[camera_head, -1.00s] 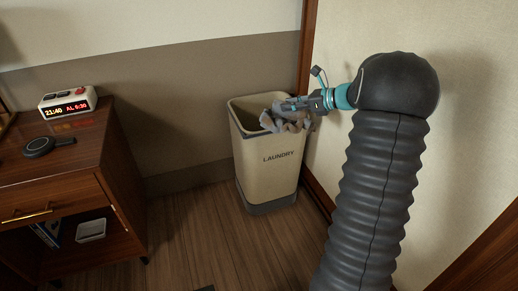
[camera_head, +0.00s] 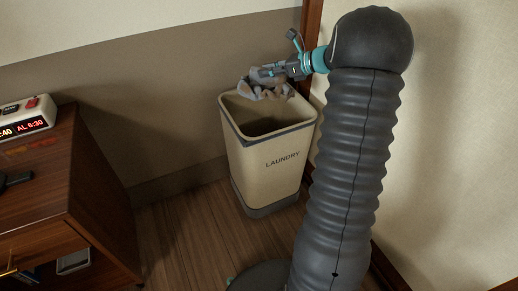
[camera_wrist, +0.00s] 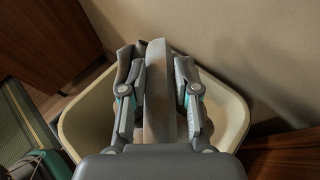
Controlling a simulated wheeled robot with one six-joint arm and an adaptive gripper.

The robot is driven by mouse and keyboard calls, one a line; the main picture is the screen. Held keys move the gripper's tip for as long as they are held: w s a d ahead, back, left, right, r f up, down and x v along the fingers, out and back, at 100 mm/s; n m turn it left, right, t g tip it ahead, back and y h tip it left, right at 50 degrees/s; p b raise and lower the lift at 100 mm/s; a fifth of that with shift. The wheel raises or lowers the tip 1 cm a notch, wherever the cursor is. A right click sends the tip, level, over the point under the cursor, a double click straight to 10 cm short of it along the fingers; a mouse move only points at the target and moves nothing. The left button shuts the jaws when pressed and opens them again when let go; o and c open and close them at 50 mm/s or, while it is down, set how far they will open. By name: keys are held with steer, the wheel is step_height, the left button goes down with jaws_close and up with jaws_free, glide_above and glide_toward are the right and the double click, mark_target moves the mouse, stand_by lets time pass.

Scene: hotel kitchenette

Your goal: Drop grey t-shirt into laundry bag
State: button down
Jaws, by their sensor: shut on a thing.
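The grey t-shirt (camera_head: 268,88) is bunched up in my gripper (camera_head: 268,72) at the far rim of the laundry bag (camera_head: 247,160), a tall beige bin marked LAUNDRY. The bag stands upright on the floor with its top open, and its visible inside is dark and empty. In the wrist view the shirt (camera_wrist: 158,95) is a grey-brown fold between the two fingers of my gripper (camera_wrist: 160,75). The bag's pale rim (camera_wrist: 236,125) shows around and below the fingers. Whether the shirt touches the rim cannot be told.
A wooden nightstand (camera_head: 95,200) with an alarm clock (camera_head: 25,118) stands at the left. The wall is close behind the bag, and a brown door frame (camera_head: 312,30) rises at its right. Wooden floor (camera_head: 190,240) lies free between nightstand and bag.

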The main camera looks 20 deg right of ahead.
steer(key=shift+a+f+b, duration=0.1)
steer(key=shift+f+b, duration=2.45)
steer(key=shift+f, duration=0.45)
steer(key=c, duration=0.8)
jaws_free()
steer(key=shift+o, duration=0.2)
step_height(320, 180, up, 10)
